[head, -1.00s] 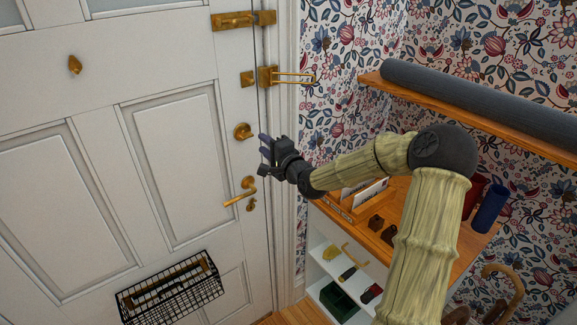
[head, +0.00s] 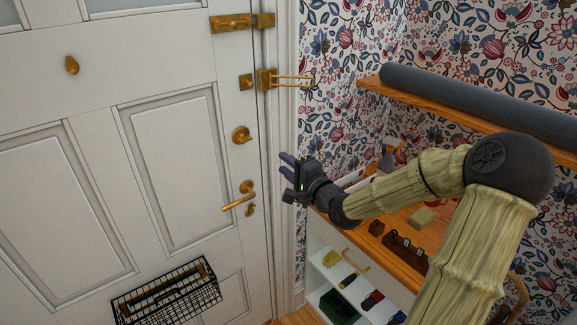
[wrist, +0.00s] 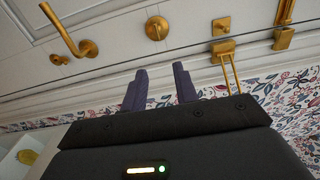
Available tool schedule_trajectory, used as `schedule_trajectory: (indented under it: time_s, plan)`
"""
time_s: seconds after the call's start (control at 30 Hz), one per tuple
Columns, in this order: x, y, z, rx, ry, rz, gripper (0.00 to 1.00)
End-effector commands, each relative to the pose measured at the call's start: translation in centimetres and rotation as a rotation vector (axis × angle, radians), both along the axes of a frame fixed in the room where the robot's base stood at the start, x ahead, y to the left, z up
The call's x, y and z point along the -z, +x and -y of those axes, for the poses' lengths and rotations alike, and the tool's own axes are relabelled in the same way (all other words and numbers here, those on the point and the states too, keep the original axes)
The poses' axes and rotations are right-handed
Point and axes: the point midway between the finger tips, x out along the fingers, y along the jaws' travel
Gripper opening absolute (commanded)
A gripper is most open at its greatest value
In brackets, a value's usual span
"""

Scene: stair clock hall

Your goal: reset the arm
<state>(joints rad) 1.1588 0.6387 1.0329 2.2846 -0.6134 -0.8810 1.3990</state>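My gripper (head: 287,171) is in front of the door frame, to the right of the brass lever handle (head: 239,197) in the head view. In the wrist view its two dark fingers (wrist: 160,80) stand apart with nothing between them. The white panelled door (head: 165,165) is closed. Its brass round lock (head: 241,135) also shows in the wrist view (wrist: 157,28). The fingers appear clear of the door hardware. My arm reaches across the front of the wooden shelf and hides part of it.
A brass swing-bar guard (head: 290,80) sticks out from the frame above my gripper. A wire basket (head: 167,294) hangs low on the door. A wooden shelf top (head: 405,225) carries small items, with a white cubby (head: 330,270) below. A dark roll (head: 480,103) lies on the upper shelf.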

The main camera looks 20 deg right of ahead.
Motion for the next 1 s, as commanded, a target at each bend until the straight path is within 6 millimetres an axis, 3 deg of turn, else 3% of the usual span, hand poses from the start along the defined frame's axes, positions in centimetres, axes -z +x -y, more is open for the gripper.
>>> schedule_trajectory:
  time_s: [0.27,0.47,0.7,1.0]
  plan:
    - [0.8,0.0,-0.5,-0.006,-0.037,-0.026,0.29]
    - [5.7,-1.0,-3.4,-0.052,-0.294,-0.184,0.29]
    - [11.7,-5.1,-5.3,-0.169,-0.737,-0.424,0.29]
    - [14.2,-12.4,-5.5,-0.379,-1.167,-0.646,0.29]
